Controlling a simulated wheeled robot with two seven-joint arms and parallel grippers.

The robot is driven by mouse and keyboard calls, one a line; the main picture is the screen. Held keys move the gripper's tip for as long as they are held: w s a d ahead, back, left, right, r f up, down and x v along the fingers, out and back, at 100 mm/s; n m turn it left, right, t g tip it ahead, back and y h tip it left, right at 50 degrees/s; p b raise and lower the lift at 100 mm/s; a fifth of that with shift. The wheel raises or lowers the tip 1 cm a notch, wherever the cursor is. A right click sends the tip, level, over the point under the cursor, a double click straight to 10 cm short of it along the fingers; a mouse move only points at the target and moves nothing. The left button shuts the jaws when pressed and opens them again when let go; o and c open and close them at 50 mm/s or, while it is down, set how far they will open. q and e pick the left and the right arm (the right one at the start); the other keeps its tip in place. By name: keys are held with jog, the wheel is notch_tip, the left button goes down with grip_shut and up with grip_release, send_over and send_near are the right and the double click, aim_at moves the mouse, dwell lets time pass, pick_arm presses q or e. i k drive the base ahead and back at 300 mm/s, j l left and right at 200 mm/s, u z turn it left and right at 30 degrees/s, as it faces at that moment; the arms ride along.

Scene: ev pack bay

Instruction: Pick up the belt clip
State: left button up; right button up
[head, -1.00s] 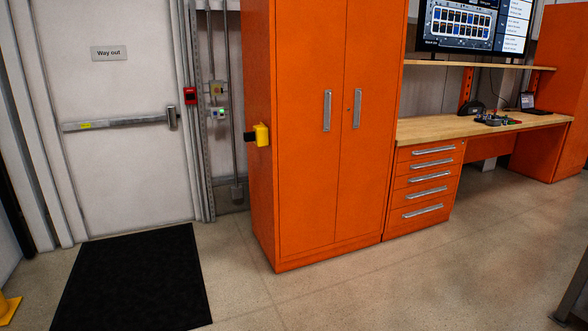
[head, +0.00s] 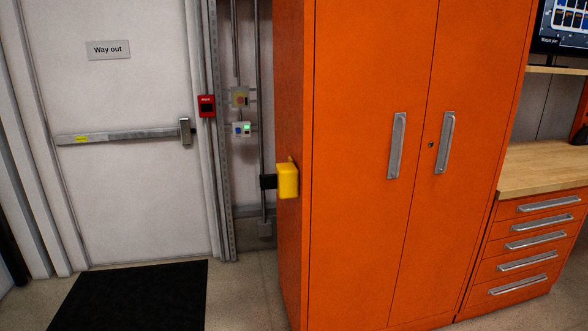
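A yellow clip-like piece (head: 287,180) is fixed on the left side of the orange cabinet, near its front edge. Neither of my grippers shows in the head view.
The tall orange cabinet (head: 365,90) has both doors shut. A workbench (head: 545,168) with drawers stands to its right. A white door (head: 130,200) marked "Way out" is at the left, with a black mat (head: 130,297) on the floor before it.

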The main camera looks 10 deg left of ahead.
aim_at(267, 181)
jog(key=i+u, duration=0.1)
jog(key=i, duration=0.5)
jog(key=i+l+u, duration=0.1)
jog(key=i, duration=0.5)
jog(key=i+l+u, duration=0.1)
jog(key=i, duration=0.5)
jog(key=i+l+u, duration=0.1)
jog(key=i+l, duration=0.15)
jog(key=i, duration=0.3)
